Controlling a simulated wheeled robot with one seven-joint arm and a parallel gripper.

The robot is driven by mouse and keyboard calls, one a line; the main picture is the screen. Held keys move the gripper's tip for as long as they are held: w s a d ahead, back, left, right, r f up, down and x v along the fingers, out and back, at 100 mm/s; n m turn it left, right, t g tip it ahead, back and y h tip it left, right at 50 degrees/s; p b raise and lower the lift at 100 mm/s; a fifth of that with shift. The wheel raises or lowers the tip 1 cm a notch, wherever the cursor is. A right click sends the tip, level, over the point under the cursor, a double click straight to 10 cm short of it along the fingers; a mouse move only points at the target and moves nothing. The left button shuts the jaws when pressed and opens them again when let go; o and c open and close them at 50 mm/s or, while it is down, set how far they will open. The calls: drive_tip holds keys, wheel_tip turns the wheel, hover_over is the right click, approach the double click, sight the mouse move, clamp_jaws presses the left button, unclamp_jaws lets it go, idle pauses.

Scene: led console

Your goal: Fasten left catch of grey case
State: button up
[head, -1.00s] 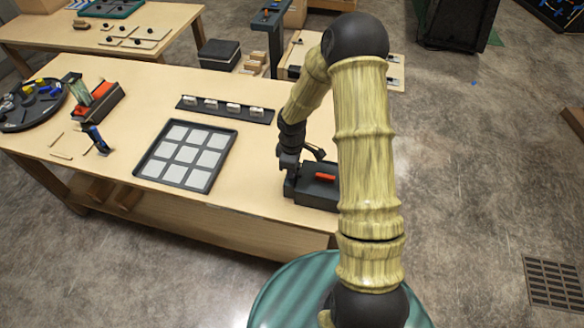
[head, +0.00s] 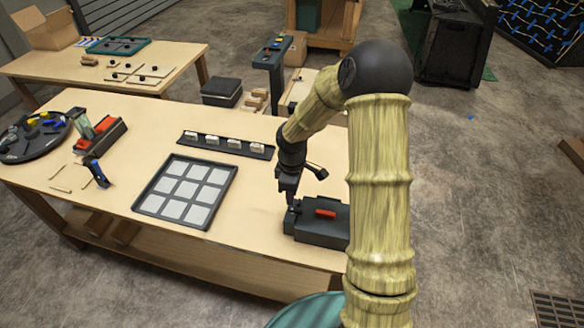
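The grey case (head: 318,230) sits near the right front edge of the table. It is dark grey with a red handle (head: 325,213) on its lid, and the lid looks closed. My gripper (head: 291,206) points down at the case's left end, at or just above the left catch. The catch is too small and too covered by the gripper to make out. The fingers are too small to tell whether they are open or shut. The right end of the case is partly hidden behind my arm.
A black tray of pale square tiles (head: 151,203) lies left of the case. A dark strip with white blocks (head: 190,140) lies behind it. A round dark tray (head: 30,156) and a red-and-black box (head: 102,137) stand at the far left. Bare tabletop lies between tray and case.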

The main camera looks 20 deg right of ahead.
wheel_tip(320, 180, up, 11)
drive_tip(key=shift+b, duration=0.45)
drive_tip(key=shift+w, duration=0.1)
drive_tip(key=s+m+t, duration=0.2)
drive_tip(key=s+m, duration=1)
drive_tip(key=s, duration=0.4)
drive_tip(key=shift+s+a+t, duration=0.25)
drive_tip(key=shift+s+t, duration=0.05)
idle(0.6)
